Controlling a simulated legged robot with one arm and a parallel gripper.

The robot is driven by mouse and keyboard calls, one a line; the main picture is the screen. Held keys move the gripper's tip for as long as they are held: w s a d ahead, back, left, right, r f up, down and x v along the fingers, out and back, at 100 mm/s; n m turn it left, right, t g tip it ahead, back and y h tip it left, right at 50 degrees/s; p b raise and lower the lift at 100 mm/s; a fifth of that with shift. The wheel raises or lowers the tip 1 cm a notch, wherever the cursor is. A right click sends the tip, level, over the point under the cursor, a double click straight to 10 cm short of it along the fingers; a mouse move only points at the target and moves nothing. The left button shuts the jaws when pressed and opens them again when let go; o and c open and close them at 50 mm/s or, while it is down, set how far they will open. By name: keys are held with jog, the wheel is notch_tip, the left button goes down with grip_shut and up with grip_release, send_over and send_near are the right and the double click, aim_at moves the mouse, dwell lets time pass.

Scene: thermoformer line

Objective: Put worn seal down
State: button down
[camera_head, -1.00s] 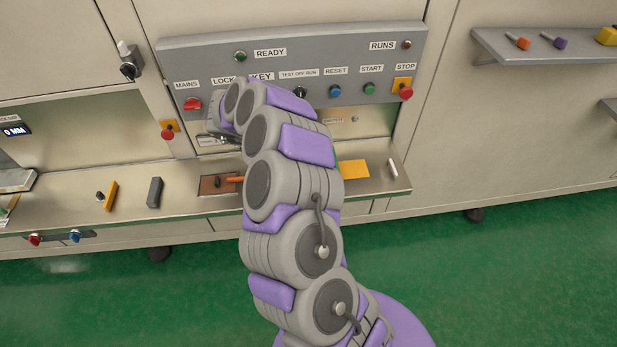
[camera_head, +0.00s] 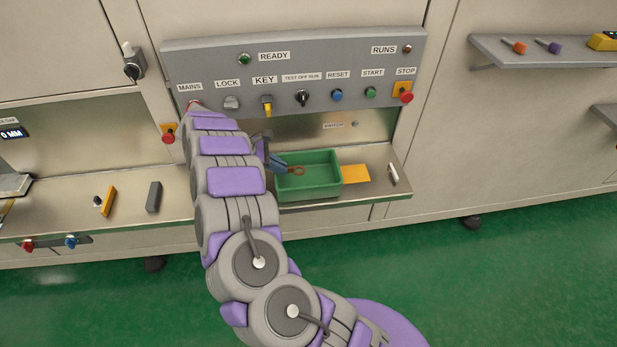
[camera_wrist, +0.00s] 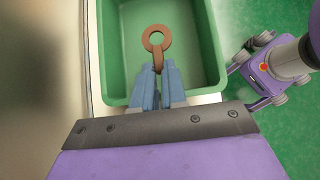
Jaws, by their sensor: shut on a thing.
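The worn seal (camera_wrist: 158,43) is a brown ring with a short tab, and it also shows in the head view (camera_head: 297,170). My gripper (camera_wrist: 159,72) is shut on the seal's tab in the wrist view; its blue fingers also show in the head view (camera_head: 279,164). The gripper holds the seal over the green tray (camera_wrist: 205,60). The tray also shows on the bench in the head view (camera_head: 308,190). The tray floor around the seal looks empty. I cannot tell the exact height of the seal above the floor.
A yellow plate (camera_head: 356,174) lies right of the tray, with a pale cylinder (camera_head: 393,174) beyond it. The control panel (camera_head: 295,75) stands close behind my arm.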

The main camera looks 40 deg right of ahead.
jog(key=s+d+f, duration=0.1)
jog(key=d, duration=0.1)
jog(key=s+d+f, duration=0.1)
jog(key=d, duration=0.2)
jog(key=s+d+f, duration=0.1)
jog(key=d, duration=0.1)
jog(key=shift+s+d+f+b, duration=0.25)
jog(key=shift+f+b, duration=0.15)
jog(key=shift+s+d+f+b, duration=0.25)
jog(key=shift+s+f, duration=0.15)
jog(key=shift+f, duration=0.1)
jog(key=shift+s+d+f+b, duration=0.1)
jog(key=shift+s+d+f, duration=0.1)
jog(key=shift+s+f, duration=0.25)
jog(key=shift+d, duration=0.2)
jog(key=c, duration=1.2)
grip_release()
jog(key=shift+w+d+f, duration=0.1)
jog(key=shift+d+f, duration=0.05)
jog(key=shift+d, duration=0.2)
jog(key=shift+a+r, duration=0.25)
jog(key=shift+a, duration=0.25)
jog(key=p+v, duration=0.2)
jog(key=v, duration=0.9)
jog(key=shift+w+a+r, duration=0.1)
jog(key=shift+w+r, duration=0.15)
